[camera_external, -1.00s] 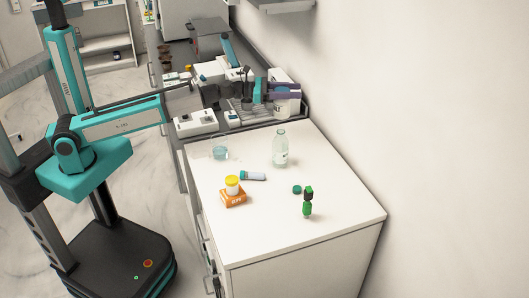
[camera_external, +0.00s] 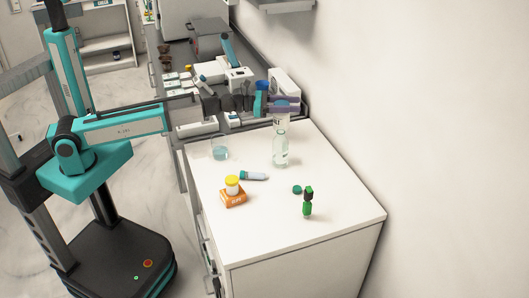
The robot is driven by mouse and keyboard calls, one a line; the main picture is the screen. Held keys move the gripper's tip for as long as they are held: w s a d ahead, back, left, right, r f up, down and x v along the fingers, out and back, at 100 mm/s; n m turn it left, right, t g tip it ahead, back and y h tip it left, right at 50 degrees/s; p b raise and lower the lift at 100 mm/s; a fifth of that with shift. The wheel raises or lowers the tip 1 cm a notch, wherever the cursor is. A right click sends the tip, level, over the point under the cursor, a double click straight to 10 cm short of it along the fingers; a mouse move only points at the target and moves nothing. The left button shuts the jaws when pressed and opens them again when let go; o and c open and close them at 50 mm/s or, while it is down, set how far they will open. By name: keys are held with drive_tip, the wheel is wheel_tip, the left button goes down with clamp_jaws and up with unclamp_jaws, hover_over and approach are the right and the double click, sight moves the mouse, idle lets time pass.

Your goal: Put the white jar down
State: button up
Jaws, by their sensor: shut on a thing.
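The white worktop (camera_external: 250,225) lies below and toward the camera.
A clear bottle (camera_external: 280,152) stands upright very near the jar in the picture. A glass beaker (camera_external: 219,150), capped tube (camera_external: 254,176), yellow-lidded pot (camera_external: 232,184) on an orange box (camera_external: 233,199), green cap (camera_external: 297,189) and green bottle (camera_external: 308,204) stand around. The worktop's right front is clear.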

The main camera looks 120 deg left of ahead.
drive_tip(key=shift+f, duration=0.8)
drive_tip(key=shift+f+b, duration=0.75)
drive_tip(key=shift+f, duration=1.3)
drive_tip(key=shift+f, duration=0.2)
drive_tip(key=o, duration=1.4)
drive_tip(key=shift+r, duration=0.1)
drive_tip(key=shift+r, duration=0.2)
